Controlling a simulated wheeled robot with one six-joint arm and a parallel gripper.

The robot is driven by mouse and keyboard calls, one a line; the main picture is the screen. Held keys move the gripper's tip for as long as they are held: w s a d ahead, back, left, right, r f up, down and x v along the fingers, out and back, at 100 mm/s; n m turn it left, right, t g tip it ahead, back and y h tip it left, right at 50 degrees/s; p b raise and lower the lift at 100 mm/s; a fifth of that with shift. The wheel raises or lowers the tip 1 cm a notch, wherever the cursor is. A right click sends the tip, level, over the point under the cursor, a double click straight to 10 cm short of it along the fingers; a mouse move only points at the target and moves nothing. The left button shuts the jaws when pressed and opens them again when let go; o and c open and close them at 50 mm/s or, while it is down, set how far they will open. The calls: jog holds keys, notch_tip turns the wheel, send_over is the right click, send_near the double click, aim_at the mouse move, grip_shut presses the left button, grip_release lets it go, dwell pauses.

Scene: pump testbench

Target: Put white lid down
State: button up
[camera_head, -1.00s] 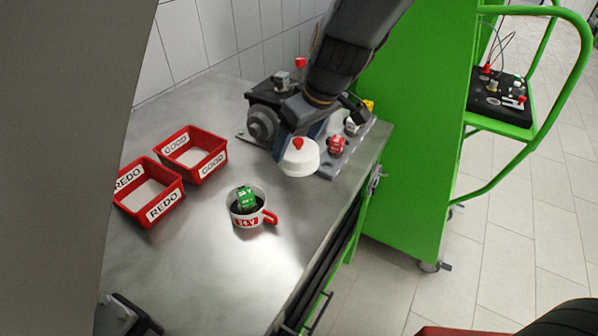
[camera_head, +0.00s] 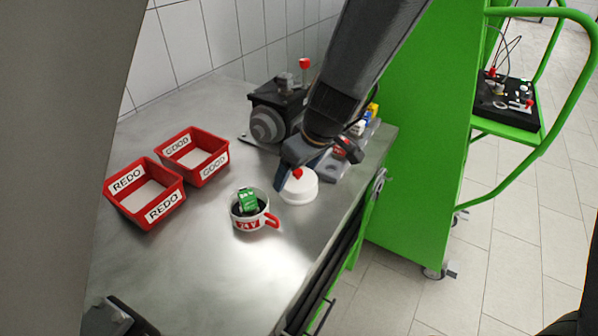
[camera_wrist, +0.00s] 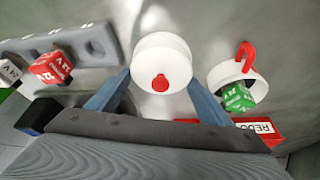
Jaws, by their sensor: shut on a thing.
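The white lid (camera_head: 300,188) is round with a red knob on top (camera_head: 297,173). My gripper (camera_head: 298,176) is shut on it from above. In the head view the lid is low over the bench, right of the mug; whether it touches the bench I cannot tell. In the wrist view the lid (camera_wrist: 162,62) sits between the two blue fingers of my gripper (camera_wrist: 160,85), with the red knob facing the camera.
A white mug (camera_head: 240,222) with a red handle holds a green block (camera_head: 247,200). Red REDO (camera_head: 146,215) and GOOD (camera_head: 208,180) bins stand left. The pump (camera_head: 270,115) is behind; a grey holder (camera_head: 335,172) with coloured blocks is close right. The front bench is clear.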

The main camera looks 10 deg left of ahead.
jog(key=shift+f, duration=0.15)
jog(key=o, duration=0.8)
jog(key=shift+o, duration=0.2)
jog(key=shift+r, duration=0.25)
jog(key=v, duration=1.2)
jog(key=s+d+f+m+h, duration=0.1)
jog(key=s+d+f+m, duration=0.1)
jog(key=d, duration=0.6)
jog(key=s+d+f+m+h, duration=0.1)
jog(key=s+d+f+m, duration=0.1)
jog(key=d+m, duration=0.3)
jog(key=s+d+f+m+g+h, duration=0.1)
jog(key=s+d+f+m, duration=0.1)
jog(key=d, duration=1)
jog(key=shift+s+d+f+m+h+p, duration=0.15)
jog(key=shift+s+f+m+h+p, duration=0.15)
jog(key=shift+f+m, duration=0.45)
